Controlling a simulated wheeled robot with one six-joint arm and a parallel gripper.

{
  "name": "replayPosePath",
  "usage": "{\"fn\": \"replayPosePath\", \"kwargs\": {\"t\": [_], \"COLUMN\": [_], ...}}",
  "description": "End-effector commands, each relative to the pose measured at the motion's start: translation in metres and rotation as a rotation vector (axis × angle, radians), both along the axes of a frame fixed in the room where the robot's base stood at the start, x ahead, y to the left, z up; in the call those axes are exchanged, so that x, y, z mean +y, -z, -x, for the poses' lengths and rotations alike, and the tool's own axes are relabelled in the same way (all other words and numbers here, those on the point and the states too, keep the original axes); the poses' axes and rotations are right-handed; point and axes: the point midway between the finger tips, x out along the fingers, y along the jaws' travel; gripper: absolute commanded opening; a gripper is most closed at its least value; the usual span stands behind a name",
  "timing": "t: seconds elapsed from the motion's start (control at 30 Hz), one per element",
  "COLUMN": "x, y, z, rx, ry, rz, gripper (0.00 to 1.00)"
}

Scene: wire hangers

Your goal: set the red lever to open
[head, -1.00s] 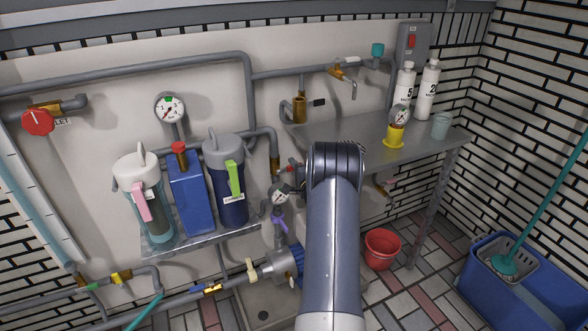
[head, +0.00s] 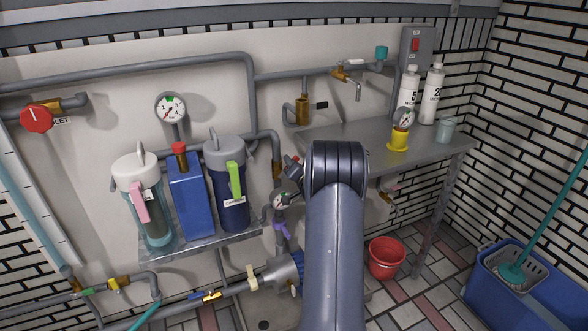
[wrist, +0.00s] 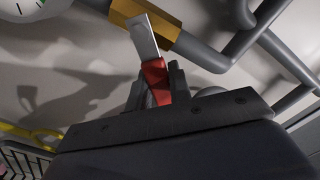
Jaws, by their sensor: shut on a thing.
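The red lever (wrist: 155,80) shows in the wrist view as a pale metal strip with a red grip. Its metal end reaches up to a brass valve body (wrist: 128,12) on a grey pipe. My gripper (wrist: 158,88) has its two dark fingers closed on either side of the red grip. In the head view my arm covers most of the gripper and the valve. A small dark and red part shows just left of the arm's elbow there, too small to tell apart.
A blue filter housing (head: 228,190) and a blue box (head: 190,200) stand on a shelf left of my arm. A round gauge (head: 281,201) and purple handle (head: 281,229) are close beside the arm. A metal table (head: 350,140) is to the right, with a red bucket (head: 386,258) below.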

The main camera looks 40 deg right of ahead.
Motion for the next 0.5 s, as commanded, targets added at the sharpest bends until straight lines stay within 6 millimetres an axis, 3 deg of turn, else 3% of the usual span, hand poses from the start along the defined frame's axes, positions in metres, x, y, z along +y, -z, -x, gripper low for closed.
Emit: {"fn": "replayPosePath", "kwargs": {"t": [0.5], "x": [0.0049], "y": [-0.0030], "z": [-0.0008], "rx": [0.033], "ry": [0.000], "rz": [0.124], "gripper": [0.00]}}
